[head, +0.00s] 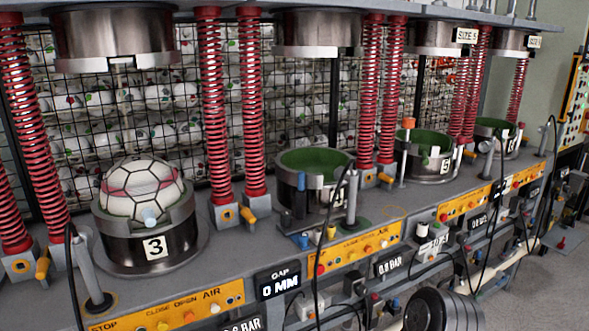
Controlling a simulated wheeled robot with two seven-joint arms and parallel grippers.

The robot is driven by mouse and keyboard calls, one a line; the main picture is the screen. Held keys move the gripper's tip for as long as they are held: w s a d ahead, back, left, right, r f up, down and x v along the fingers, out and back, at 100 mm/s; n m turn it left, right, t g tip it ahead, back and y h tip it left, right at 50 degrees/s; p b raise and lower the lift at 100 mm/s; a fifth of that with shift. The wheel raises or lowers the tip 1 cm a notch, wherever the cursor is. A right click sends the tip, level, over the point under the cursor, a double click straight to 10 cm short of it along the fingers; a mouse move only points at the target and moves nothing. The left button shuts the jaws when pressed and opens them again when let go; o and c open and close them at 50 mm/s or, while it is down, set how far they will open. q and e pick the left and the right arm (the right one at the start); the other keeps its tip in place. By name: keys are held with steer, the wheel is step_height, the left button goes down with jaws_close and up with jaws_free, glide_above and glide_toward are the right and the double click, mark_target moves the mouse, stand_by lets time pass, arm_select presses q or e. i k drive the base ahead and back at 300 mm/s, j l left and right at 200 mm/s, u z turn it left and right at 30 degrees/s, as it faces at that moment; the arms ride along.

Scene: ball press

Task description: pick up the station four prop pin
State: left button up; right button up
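Station four is the middle press, with a green-lined round cup (287,181); its number plate is mostly hidden behind a post and a cable. A plain grey metal post (351,200) stands upright at the cup's front right. A slimmer pin with an orange head (408,123) stands upright between this cup and the station 5 cup. I cannot tell which of these is the station four prop pin. Small dark and blue parts (300,196) stand at the cup's front left. Neither of my grippers shows in the head view.
A white ball (144,188) sits in the station 3 cup (150,248) at left. The station 5 cup (428,163) is empty. Red springs (252,110) flank the presses. Black cables hang over the bench front. A dark ribbed cylinder (442,311) shows at the bottom edge.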

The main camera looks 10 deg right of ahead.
mark_target(382, 175)
steer(key=i+l+u, duration=0.1)
steer(key=l+u, duration=0.2)
steer(key=l, duration=0.35)
steer(key=l+u, duration=0.35)
steer(key=l, duration=0.35)
